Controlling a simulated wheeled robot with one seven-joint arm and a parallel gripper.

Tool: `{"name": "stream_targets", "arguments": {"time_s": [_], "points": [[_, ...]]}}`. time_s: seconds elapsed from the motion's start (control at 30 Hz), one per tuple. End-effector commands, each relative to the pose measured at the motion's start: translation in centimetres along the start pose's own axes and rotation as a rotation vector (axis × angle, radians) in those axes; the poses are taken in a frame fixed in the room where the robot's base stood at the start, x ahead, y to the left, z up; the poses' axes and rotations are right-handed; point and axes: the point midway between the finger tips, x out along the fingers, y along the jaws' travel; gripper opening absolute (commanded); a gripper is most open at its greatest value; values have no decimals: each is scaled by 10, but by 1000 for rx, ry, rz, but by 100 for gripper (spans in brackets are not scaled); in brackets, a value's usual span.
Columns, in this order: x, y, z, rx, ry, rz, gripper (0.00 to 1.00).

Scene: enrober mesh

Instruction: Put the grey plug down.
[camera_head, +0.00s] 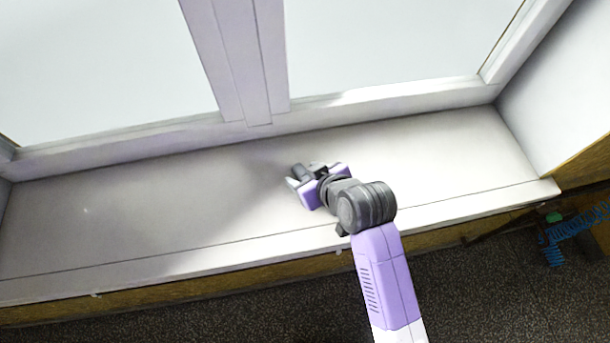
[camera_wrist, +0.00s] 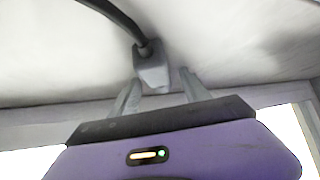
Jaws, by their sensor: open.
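The grey plug (camera_wrist: 151,68), with a black cable (camera_wrist: 122,20) running from its end, lies on the white window sill in the wrist view. My gripper (camera_wrist: 159,78) is open, with one finger on each side of the plug's near end. The left finger is close to the plug; a gap shows between the plug and the right finger. I cannot tell whether the left finger touches it. In the head view my gripper (camera_head: 301,176) is low over the middle of the sill (camera_head: 130,215), and the plug is hard to tell from the dark gripper parts.
The window frame (camera_head: 236,60) stands behind the sill, with a white side wall (camera_head: 560,95) at the right. The sill is bare to the left and right of my gripper. Its front edge drops to a dark speckled floor (camera_head: 480,290). A blue object (camera_head: 570,228) is at the far right below.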

Motion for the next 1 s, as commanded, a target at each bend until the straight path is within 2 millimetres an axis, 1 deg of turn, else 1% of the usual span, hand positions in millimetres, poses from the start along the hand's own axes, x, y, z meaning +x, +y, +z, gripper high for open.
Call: {"name": "stream_targets", "arguments": {"time_s": [0.1, 0.13, 0.17, 0.2, 0.27, 0.3, 0.4, 0.83, 1.0], "points": [[0, 0, 0, 0, 0, 0, 55], [0, 0, 0, 0, 0, 0, 51], [0, 0, 0, 0, 0, 0, 45], [0, 0, 0, 0, 0, 0, 37], [0, 0, 0, 0, 0, 0, 25], [0, 0, 0, 0, 0, 0, 17], [0, 0, 0, 0, 0, 0, 0], [-2, 0, -2, 0, 2, 1, 0], [-8, 1, -10, -1, 5, 1, 0]]}}
